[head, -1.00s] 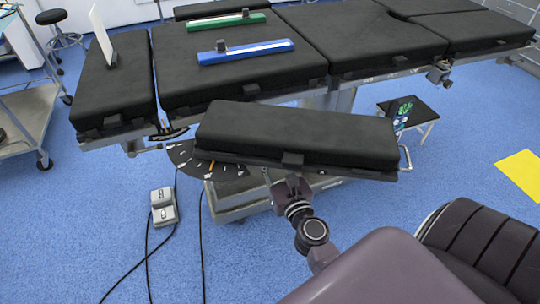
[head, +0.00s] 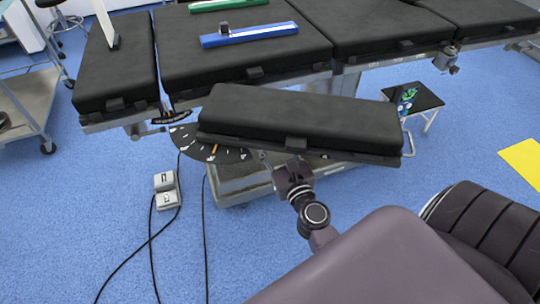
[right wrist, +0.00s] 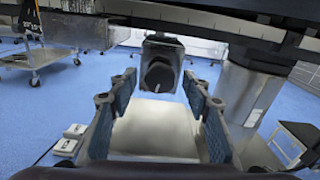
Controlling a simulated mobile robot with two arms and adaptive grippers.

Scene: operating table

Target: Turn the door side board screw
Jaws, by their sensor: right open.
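The black padded side board (head: 300,118) sticks out from the near side of the operating table at an angle. A dark round knob with a pale mark, which looks like the screw (right wrist: 160,73), hangs below the metal rail in the right wrist view. It sits between the fingertips of my right gripper (right wrist: 160,88), with a gap on both sides. The gripper is open and holds nothing. In the head view its fingers are hidden under the board and only the wrist shows. My left gripper is not in view.
A black dial plate (head: 205,145) with pale marks lies under the board's left end. A grey foot pedal (head: 167,190) with cables is on the blue floor. The table's metal base (right wrist: 155,130) lies beyond my fingers. A black step stool (head: 415,98) stands at the right.

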